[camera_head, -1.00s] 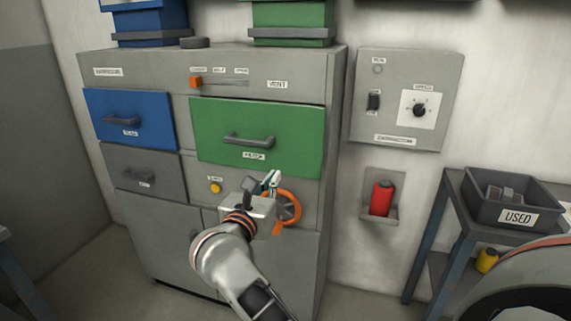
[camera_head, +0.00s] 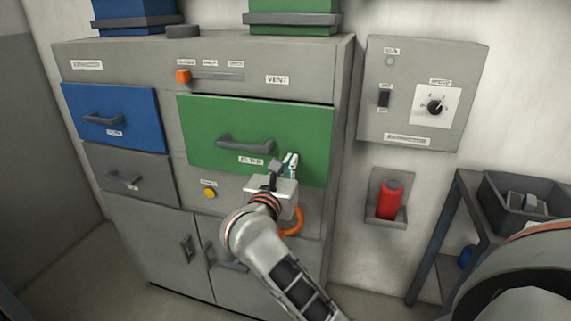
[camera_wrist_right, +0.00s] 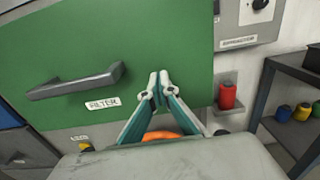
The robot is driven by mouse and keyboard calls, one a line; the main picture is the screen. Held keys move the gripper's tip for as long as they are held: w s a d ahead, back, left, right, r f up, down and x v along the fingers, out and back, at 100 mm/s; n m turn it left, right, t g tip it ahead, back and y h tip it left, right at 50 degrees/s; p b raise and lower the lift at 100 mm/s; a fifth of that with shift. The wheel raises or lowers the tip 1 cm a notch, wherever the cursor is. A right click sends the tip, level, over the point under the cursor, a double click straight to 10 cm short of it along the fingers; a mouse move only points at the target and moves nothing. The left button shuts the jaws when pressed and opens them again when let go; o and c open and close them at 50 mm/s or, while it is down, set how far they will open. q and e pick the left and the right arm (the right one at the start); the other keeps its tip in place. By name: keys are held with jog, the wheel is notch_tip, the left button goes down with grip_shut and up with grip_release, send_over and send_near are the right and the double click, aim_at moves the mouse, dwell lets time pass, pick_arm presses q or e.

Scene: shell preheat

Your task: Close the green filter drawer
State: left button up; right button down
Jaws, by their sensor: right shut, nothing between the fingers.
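The green filter drawer (camera_head: 305,125) is in the upper right of the grey cabinet, with a dark handle (camera_head: 245,144) and a FILTER label. Its front looks slightly proud of the cabinet; how far it is open is hard to tell. My right gripper (camera_head: 284,165) is shut and empty, in front of the drawer's lower right part. My left gripper is not in view.
A blue drawer (camera_head: 112,117) and a grey drawer (camera_head: 128,172) are to the left. An orange ring (camera_head: 292,222) is partly hidden behind my right gripper. A wall control box (camera_head: 420,95), a red cylinder (camera_head: 389,200) and a table with a dark bin (camera_head: 500,205) stand to the right.

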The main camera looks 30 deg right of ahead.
aim_at(296, 152)
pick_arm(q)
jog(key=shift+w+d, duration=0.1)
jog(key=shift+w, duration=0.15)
pick_arm(e)
jog(key=shift+w+d, duration=0.2)
jog(key=shift+d, duration=0.1)
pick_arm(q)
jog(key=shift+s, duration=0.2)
pick_arm(e)
jog(key=b+x, duration=0.1)
jog(key=x, duration=0.3)
jog(key=shift+w+d+f, duration=0.1)
jog(key=shift+w+d, duration=0.1)
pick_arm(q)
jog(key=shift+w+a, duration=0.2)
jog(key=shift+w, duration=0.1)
pick_arm(e)
jog(key=shift+r, duration=0.25)
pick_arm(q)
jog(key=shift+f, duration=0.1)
